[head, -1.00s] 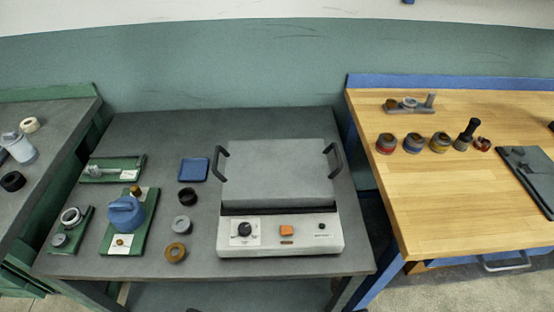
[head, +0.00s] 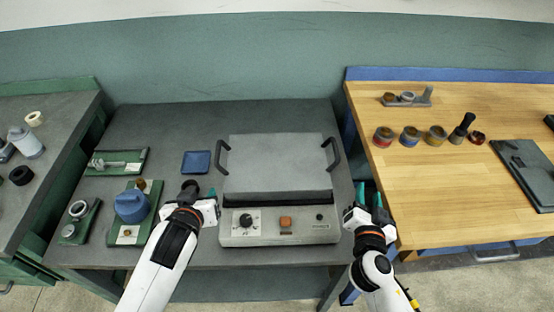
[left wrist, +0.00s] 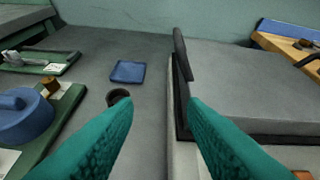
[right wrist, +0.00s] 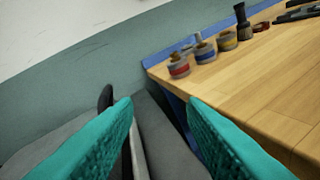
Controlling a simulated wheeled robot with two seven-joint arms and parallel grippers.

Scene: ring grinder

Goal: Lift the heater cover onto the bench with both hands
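The heater cover (head: 275,165) is a flat grey lid on the white heater base (head: 278,236), with a dark upright handle on each side: the left handle (head: 222,158) and the right handle (head: 331,154). My left gripper (head: 202,193) is open and empty, in front of and left of the left handle; in the left wrist view the handle (left wrist: 182,55) stands beyond the teal fingertips. My right gripper (head: 370,196) is open and empty, in front of and right of the right handle. That handle (right wrist: 105,98) is partly hidden behind a finger in the right wrist view.
The grey bench (head: 150,120) holds a blue tray (head: 196,162), a dark ring (left wrist: 118,96) and a green fixture with a blue pot (head: 131,206) left of the heater. A wooden table (head: 440,190) with several jars stands at right. Bench behind the heater is clear.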

